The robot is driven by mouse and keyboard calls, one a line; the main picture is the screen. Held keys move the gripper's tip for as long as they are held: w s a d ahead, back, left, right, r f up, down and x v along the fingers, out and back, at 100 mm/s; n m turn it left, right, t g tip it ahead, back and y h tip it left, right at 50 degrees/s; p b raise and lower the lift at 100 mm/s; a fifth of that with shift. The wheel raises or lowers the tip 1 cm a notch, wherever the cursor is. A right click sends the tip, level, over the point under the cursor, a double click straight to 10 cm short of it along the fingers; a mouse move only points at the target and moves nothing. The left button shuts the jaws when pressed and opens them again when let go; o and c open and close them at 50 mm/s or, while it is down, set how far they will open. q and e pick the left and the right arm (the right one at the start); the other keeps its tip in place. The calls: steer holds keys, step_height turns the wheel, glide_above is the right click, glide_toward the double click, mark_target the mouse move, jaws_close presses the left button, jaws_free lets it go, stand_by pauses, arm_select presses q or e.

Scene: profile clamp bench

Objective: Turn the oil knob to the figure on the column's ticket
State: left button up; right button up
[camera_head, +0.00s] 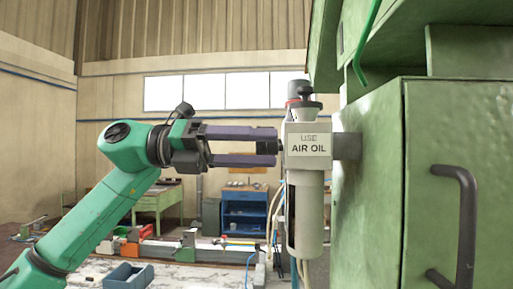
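A pale filter unit (306,200) with a plate (307,145) reading "AIR OIL" under a smaller line is fixed to the side of the green machine. A dark knob (305,91) stands on its top. My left gripper (268,147) reaches in level from the left, its two purple fingers apart, one above the other, tips close to the unit's left side. A small dark piece lies between the fingertips; I cannot tell whether they press on it. No figures on a ticket or knob are readable. My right gripper is out of view.
The green machine cabinet (455,125) with a dark handle (466,220) fills the right side. Hoses (276,215) hang by the unit. Behind are a blue cabinet (245,210), a green bench (155,202) and a blue bin (128,276). The air above my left gripper is free.

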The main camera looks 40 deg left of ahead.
arm_select(q)
steer(key=shift+a, duration=0.1)
stand_by(0.3)
steer(key=b+v, duration=0.2)
steer(key=v, duration=1.2)
steer(key=shift+b, duration=0.35)
steer(key=shift+s+a+r, duration=0.1)
steer(key=shift+s, duration=0.05)
